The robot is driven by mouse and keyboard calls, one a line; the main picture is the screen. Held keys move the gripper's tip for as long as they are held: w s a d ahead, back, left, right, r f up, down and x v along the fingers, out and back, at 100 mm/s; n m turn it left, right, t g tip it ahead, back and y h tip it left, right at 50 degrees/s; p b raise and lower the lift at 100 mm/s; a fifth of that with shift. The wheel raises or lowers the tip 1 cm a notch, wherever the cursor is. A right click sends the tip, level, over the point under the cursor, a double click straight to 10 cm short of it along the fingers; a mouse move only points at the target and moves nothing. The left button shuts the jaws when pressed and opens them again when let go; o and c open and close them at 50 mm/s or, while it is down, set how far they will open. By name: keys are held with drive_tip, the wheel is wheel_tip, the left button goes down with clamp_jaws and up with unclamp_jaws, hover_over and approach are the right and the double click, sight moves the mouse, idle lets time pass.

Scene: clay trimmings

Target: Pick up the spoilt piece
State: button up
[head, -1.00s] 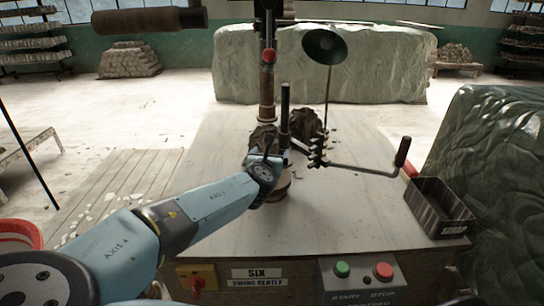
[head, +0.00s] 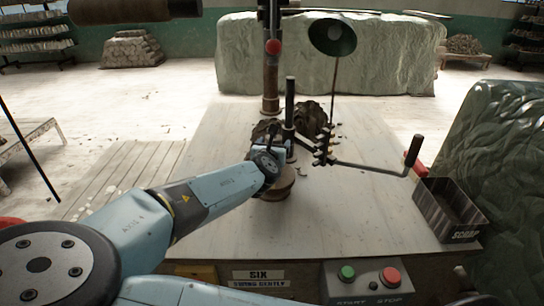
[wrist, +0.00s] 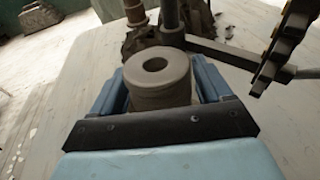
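A grey-brown round piece with a hole in its top (wrist: 158,75) stands between the two blue fingers of my gripper (wrist: 160,88) in the wrist view. It looks like the task's piece, but no flaw shows on it. The fingers lie close along both its sides; whether they press on it I cannot tell. In the head view my gripper (head: 272,160) is low over the table, just above a round brown disc (head: 278,189), and my arm hides much of the piece.
An upright post (head: 290,105) and dark lumps (head: 314,117) stand behind my gripper. A crank with a toothed part (head: 365,168) reaches right. A dark bin marked SCRAP (head: 440,205) sits at the table's right edge; a button box (head: 368,280) is in front. The front right tabletop is clear.

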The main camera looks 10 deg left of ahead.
drive_tip(key=c, duration=1.2)
